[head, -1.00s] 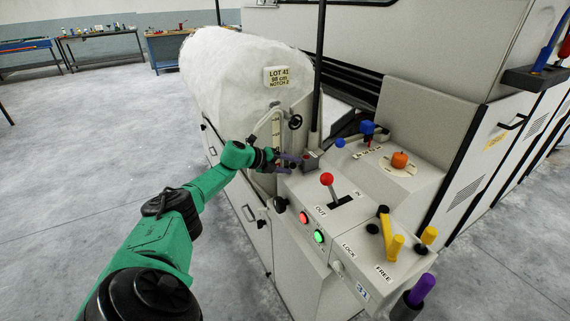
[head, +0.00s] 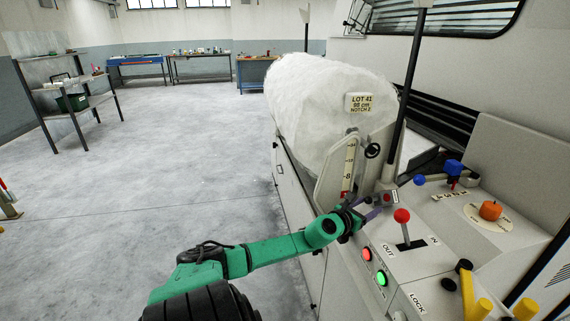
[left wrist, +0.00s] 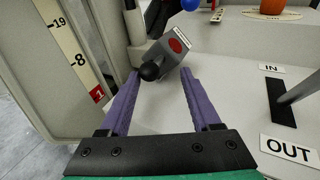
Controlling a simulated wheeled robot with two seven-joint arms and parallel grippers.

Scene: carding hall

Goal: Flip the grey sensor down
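The grey sensor (left wrist: 172,50) is a small grey box with a red round face and a black ball knob (left wrist: 149,71). It sits tilted on the beige machine beside the scale plate, and it also shows in the head view (head: 390,197). My left gripper (left wrist: 161,74) has two purple fingers, spread apart, with the black knob between their tips. The sensor's body lies just beyond the fingertips. In the head view the left gripper (head: 371,208) reaches in from the left at the sensor. I cannot tell whether a finger touches it. My right gripper is not in view.
A red-knobbed lever (head: 402,216) stands close right of the sensor, by the IN and OUT labels. A blue-knobbed lever (head: 419,180) and an orange knob (head: 490,210) are farther right. The white fibre roll (head: 325,115) is behind. Open floor (head: 150,190) lies left.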

